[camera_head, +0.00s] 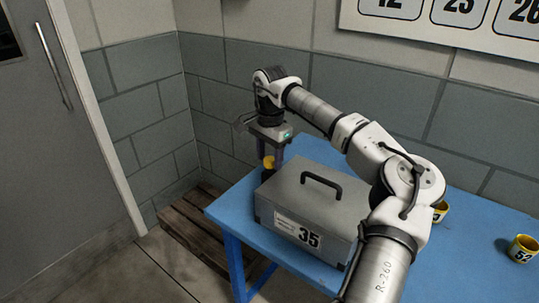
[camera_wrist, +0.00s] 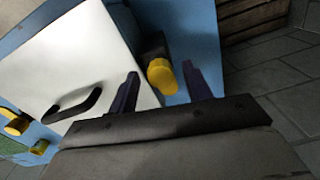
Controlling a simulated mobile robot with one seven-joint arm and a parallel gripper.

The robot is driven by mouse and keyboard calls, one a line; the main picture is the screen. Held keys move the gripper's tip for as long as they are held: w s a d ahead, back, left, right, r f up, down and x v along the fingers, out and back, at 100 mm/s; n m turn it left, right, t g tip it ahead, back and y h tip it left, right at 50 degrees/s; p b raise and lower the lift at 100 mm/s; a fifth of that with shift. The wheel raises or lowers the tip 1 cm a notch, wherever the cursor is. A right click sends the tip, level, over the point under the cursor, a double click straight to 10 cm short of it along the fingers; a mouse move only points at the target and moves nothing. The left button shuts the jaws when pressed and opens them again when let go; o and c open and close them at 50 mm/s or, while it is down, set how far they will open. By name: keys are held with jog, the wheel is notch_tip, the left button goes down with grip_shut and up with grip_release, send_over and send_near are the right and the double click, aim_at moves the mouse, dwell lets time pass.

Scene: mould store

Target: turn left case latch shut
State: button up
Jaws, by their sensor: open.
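A grey case (camera_head: 318,205) with a black handle (camera_head: 322,184) and a label reading 35 stands on the blue table. Its lid looks closed. At its left end is the left case latch (camera_head: 269,163), a yellow knob on a dark body. In the wrist view the latch knob (camera_wrist: 161,77) appears between the two fingers, with a gap on each side. My gripper (camera_head: 271,156) points down over that end of the case; its fingers (camera_wrist: 159,72) are open. The fingers partly hide the latch in the head view. I cannot tell how far it is turned.
Yellow cups stand on the blue table (camera_head: 470,245) right of the case; one cup (camera_head: 523,249) reads 52, another (camera_head: 440,212) is partly behind my arm. A wooden pallet (camera_head: 190,230) lies on the floor left of the table. A wall stands behind.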

jog(key=shift+c, duration=0.4)
jog(key=c, duration=0.9)
jog(key=shift+m, duration=0.3)
jog(key=m, duration=0.3)
jog(key=shift+r+m, duration=0.1)
jog(key=shift+m, duration=0.3)
jog(key=m, duration=0.9)
jog(key=shift+m, duration=2.2)
